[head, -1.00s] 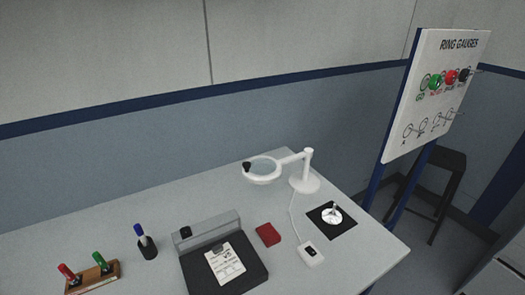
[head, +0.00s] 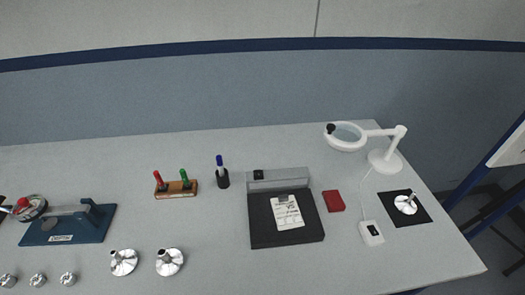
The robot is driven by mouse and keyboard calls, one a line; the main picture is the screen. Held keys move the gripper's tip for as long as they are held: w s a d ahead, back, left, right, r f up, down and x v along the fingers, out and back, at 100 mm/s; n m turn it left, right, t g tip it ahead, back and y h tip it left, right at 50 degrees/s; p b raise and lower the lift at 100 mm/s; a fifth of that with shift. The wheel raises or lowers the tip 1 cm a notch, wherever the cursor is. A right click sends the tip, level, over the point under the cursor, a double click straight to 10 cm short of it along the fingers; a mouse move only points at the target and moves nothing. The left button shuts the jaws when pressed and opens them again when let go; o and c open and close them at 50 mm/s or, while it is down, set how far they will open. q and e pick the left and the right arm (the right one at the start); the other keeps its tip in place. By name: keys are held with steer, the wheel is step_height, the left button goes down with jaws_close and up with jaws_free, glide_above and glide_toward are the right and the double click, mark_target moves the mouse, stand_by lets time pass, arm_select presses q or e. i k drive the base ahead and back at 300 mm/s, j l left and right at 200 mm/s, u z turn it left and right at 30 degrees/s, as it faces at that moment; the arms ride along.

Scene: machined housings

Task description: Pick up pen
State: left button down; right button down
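Neither of my grippers is in the head view.
A black tray (head: 258,228) holds a paper tag (head: 287,212). Right of it are a red block (head: 333,201), a white magnifier lamp (head: 385,160) and a white switch box (head: 370,232). A blue fixture (head: 75,232) and several metal parts (head: 169,262) occupy the left side of the table (head: 215,230).

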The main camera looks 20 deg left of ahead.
mark_target(219, 159)
steer(key=k+l, duration=0.15)
steer(key=l, duration=0.25)
steer(key=k+l, duration=0.2)
steer(key=l, duration=0.15)
steer(key=k+l+z, duration=0.1)
steer(key=l, duration=0.3)
steer(key=k+l, duration=0.2)
steer(key=l, duration=0.15)
steer(key=k+l+z, duration=0.1)
steer(key=l, duration=0.3)
steer(key=k, duration=0.05)
